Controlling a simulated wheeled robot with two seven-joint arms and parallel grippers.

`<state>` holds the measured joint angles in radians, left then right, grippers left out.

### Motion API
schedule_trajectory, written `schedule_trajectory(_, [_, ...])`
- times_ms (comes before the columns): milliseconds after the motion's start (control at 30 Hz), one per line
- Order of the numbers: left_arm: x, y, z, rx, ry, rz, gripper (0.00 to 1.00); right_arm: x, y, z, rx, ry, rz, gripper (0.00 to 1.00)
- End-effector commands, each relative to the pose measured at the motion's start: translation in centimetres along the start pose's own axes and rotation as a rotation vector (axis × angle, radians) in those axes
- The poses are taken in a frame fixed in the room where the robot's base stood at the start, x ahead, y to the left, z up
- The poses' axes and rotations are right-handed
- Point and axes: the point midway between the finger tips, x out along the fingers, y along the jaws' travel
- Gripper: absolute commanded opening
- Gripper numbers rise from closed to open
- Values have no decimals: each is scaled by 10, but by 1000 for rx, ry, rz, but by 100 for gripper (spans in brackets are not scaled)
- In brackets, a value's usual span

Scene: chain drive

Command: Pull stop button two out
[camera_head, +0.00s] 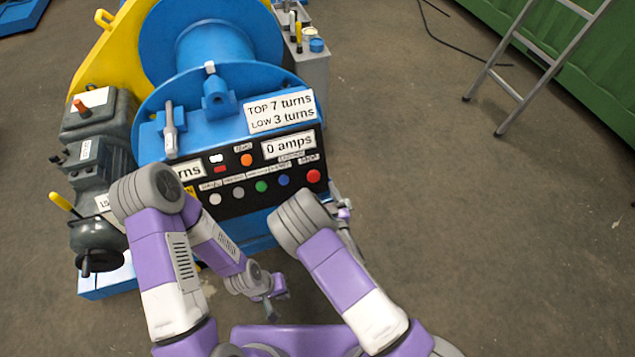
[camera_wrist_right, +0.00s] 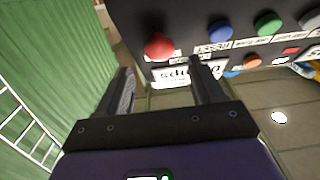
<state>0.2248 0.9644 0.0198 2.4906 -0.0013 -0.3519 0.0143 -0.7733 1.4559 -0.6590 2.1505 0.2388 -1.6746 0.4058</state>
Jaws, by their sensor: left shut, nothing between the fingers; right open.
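A round red button (camera_head: 313,176) sits at the right end of the black control panel (camera_head: 240,185), with a small label above it that I cannot fully read. In the right wrist view the red button (camera_wrist_right: 159,46) is just beyond my right fingertips, nearer the left finger. My right gripper (camera_wrist_right: 167,68) is open, with nothing between its fingers. In the head view my right gripper (camera_head: 344,208) is partly hidden by its own arm, beside the panel's right edge. My left gripper (camera_head: 271,308) is shut and empty, low in front of the machine.
Blue (camera_head: 283,180), green (camera_head: 261,186) and other buttons line the panel left of the red one. A blue winch drum (camera_head: 205,40) rises behind. A grey motor (camera_head: 95,150) stands at left. A ladder (camera_head: 520,70) stands at the upper right; the floor at right is clear.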

Motion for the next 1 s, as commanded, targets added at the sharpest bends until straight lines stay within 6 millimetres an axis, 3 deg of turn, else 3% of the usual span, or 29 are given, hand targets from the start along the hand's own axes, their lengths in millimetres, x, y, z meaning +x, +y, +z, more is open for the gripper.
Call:
schedule_trajectory(233, [-6,2,0,0,0,0,0,-29,0,0,-1,-2,0,67])
schedule_trajectory(833, [-6,2,0,0,0,0,0,-32,1,0,0,-3,2,67])
schedule_trajectory(1000, [-12,4,0,0,0,0,0,-44,27,26,50,-152,108,67])
